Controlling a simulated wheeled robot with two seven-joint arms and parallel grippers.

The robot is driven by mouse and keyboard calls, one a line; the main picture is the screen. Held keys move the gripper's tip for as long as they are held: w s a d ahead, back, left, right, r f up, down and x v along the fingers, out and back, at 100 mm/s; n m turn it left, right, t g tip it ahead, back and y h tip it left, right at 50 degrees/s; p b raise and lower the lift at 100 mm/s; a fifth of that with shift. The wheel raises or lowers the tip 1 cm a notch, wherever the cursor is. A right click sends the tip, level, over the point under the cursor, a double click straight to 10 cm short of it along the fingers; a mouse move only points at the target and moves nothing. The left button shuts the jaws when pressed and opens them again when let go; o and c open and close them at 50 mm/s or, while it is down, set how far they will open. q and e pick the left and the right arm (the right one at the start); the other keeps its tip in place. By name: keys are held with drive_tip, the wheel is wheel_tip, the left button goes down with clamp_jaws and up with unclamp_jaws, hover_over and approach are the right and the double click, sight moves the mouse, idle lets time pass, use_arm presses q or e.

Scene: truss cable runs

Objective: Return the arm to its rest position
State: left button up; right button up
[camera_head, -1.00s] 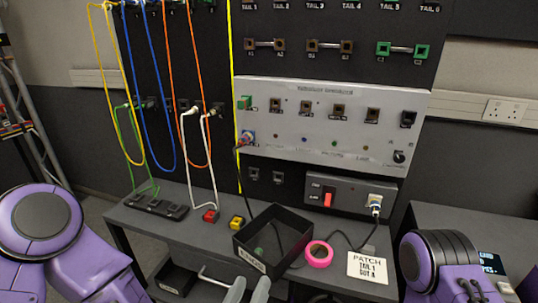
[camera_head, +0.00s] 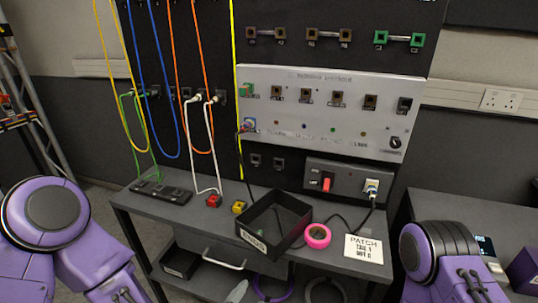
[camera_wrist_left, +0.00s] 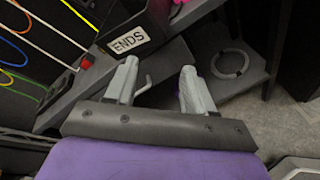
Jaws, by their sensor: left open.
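My left arm (camera_head: 70,250) comes in purple at the lower left of the head view. Only a grey fingertip of its gripper (camera_head: 238,291) shows there, at the bottom edge, below the bench top and its drawer handle. In the left wrist view the left gripper (camera_wrist_left: 159,68) has its two grey fingers apart with nothing held between them. The black box labelled ENDS (camera_wrist_left: 130,40) lies beyond the fingers. My right arm (camera_head: 438,255) shows purple at the lower right; its gripper is out of sight.
The ENDS box (camera_head: 275,225), a pink tape roll (camera_head: 317,236) and a PATCH card (camera_head: 363,248) stand on the bench (camera_head: 160,212). A drawer handle (camera_head: 223,263) juts from its front. Coloured cables (camera_head: 170,90) hang at the left of the panel (camera_head: 330,110).

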use_arm(q)
drive_tip(key=s+a+f+m+g+y, duration=0.2)
drive_tip(key=s+a+f+m+g, duration=0.15)
drive_tip(key=a+f+m, duration=0.35)
drive_tip(key=s+a+f+m+g+y, duration=0.3)
drive_tip(key=s+a+f+m, duration=0.15)
drive_tip(key=f, duration=0.45)
drive_tip(key=s+a+f+m+g+y, duration=0.2)
drive_tip(key=s+a+f, duration=0.1)
drive_tip(key=s+a, duration=0.2)
drive_tip(key=s+a+f+m+g+y, duration=0.2)
drive_tip(key=s+a, duration=0.4)
drive_tip(key=a, duration=0.3)
drive_tip(key=shift+f, duration=0.55)
